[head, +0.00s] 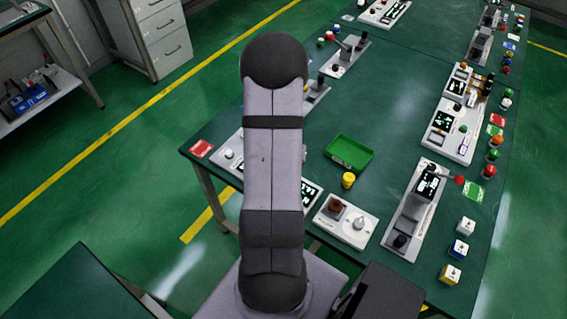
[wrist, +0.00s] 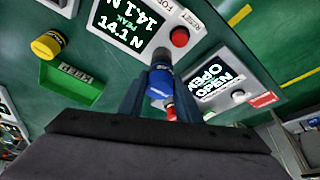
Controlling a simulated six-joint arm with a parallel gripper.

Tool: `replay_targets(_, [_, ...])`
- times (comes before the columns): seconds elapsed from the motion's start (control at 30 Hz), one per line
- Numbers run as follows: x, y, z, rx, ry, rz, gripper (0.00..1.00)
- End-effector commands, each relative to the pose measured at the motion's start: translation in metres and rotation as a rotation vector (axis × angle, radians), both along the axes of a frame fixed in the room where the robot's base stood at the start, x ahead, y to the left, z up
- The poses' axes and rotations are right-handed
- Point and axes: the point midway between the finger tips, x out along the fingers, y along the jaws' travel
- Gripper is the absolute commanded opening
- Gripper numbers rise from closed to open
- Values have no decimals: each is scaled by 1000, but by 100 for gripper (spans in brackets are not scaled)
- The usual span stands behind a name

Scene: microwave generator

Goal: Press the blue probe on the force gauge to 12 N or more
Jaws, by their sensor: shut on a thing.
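The blue probe (wrist: 160,84) is between the two fingers of my gripper (wrist: 160,95) in the wrist view, and the gripper is shut on it. A dark round part (wrist: 161,57) is at its far end. The force gauge display (wrist: 125,28) is just beyond the probe and reads 14.1 N, with PEAK 14.1 N in the second readout. A red button (wrist: 180,37) is on the gauge beside the display. The exact contact point is hard to make out. In the head view my arm hides the gripper and probe.
A panel reading OPEN (wrist: 210,82) is right of the gripper. A green tray (head: 338,149) and a yellow cylinder (head: 348,180) stand on the green table; the tray is empty in the head view. Other instruments line the table's right side.

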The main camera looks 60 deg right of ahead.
Motion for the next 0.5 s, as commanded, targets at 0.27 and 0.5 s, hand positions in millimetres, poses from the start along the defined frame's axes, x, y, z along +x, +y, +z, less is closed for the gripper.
replay_targets(0.27, [1, -1, 19, -4, -2, 0, 0])
replay_targets(0.5, [1, -2, 32, -4, -2, 0, 0])
